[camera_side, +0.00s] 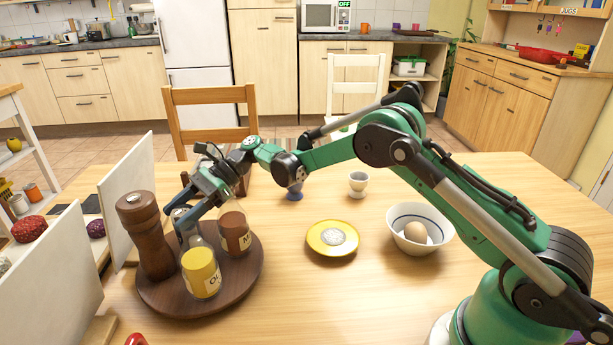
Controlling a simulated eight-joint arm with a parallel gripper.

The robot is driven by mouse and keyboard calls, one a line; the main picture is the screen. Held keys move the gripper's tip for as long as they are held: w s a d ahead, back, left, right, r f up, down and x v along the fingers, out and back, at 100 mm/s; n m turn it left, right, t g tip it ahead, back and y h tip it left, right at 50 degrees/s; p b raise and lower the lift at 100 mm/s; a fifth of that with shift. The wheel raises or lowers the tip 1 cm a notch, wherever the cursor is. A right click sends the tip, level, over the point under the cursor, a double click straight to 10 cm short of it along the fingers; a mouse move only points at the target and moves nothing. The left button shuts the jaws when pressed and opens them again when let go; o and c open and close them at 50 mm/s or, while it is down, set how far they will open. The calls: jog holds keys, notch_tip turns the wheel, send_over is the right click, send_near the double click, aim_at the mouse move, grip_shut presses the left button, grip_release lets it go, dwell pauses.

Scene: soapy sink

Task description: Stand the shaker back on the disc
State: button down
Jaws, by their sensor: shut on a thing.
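The round dark wooden disc (245,284) lies on the table at the left. My gripper (178,219) is over its back left part, fingers pointing down and left. It is shut on a small shaker with a silvery top (180,213), which shows between the fingers. The shaker's lower part is hidden behind the oil bottle and the fingers, so I cannot tell whether its base touches the disc. On the disc stand a tall brown pepper mill (149,240), a yellow oil bottle (201,274) and a brown-filled jar (235,235), all close around my gripper.
Two pale upright boards (128,200) stand left of the disc. A yellow saucer (325,250), a white bowl (405,243) with an egg and two egg cups (357,184) are to the right. The front middle of the table is clear.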

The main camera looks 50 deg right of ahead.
jog(key=shift+c, duration=1)
grip_release()
jog(key=shift+f, duration=0.1)
